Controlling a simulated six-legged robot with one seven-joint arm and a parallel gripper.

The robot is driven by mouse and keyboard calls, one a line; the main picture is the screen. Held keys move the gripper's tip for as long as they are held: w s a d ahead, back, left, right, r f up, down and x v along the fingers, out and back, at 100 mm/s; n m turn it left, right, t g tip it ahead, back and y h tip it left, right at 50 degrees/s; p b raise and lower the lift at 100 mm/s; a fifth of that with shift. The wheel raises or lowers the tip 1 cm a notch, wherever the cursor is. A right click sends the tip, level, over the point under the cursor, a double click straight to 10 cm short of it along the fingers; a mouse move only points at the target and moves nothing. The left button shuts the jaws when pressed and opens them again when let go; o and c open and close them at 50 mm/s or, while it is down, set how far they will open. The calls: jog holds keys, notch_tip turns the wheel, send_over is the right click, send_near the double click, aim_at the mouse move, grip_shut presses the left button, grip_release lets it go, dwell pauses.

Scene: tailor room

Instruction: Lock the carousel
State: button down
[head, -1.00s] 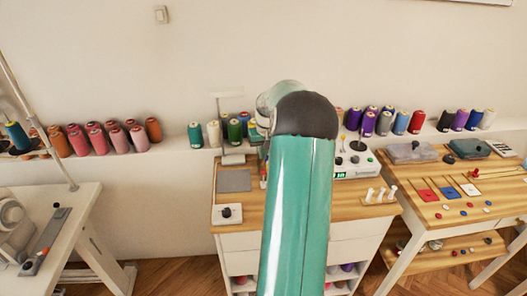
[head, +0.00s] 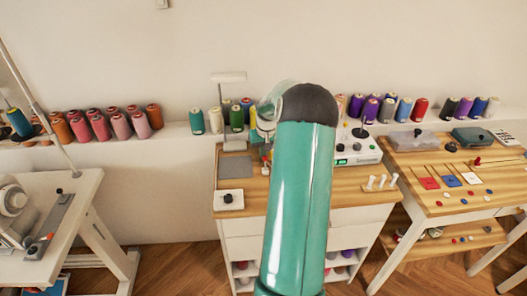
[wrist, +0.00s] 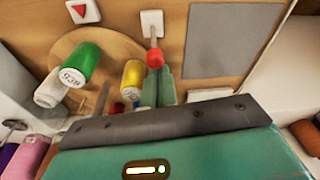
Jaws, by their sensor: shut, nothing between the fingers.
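In the wrist view, the carousel (wrist: 60,48) is a round wooden disc bearing green (wrist: 82,63), yellow (wrist: 132,74) and white (wrist: 51,88) thread spools. Beside it is a lever with a red ball knob (wrist: 155,57), its rod running to a white plate (wrist: 152,19). My gripper (wrist: 160,85) shows teal fingers, shut and empty, right at the knob; I cannot tell whether they touch it. In the head view, my arm hides the gripper and most of the carousel.
A grey mat (wrist: 220,38) lies right of the lever. A white plate with a red triangle (wrist: 82,11) is at the top left. In the head view, a white control box (head: 355,152) stands right of my arm, and a side table (head: 450,180) holds small parts.

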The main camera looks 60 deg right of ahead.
aim_at(264, 159)
jog(key=shift+s+a+r+t+h, duration=0.25)
jog(key=shift+s+a+t+h, duration=0.05)
jog(key=shift+t+h, duration=0.2)
jog(key=shift+a, duration=0.1)
jog(key=shift+s+a+r+t+h, duration=0.3)
jog(key=shift+s+a+t+h, duration=0.4)
jog(key=shift+t+h, duration=0.4)
jog(key=shift+s+a, duration=0.45)
jog(key=shift+a, duration=0.05)
jog(key=shift+w, duration=0.1)
jog(key=shift+r, duration=0.8)
jog(key=shift+r, duration=0.1)
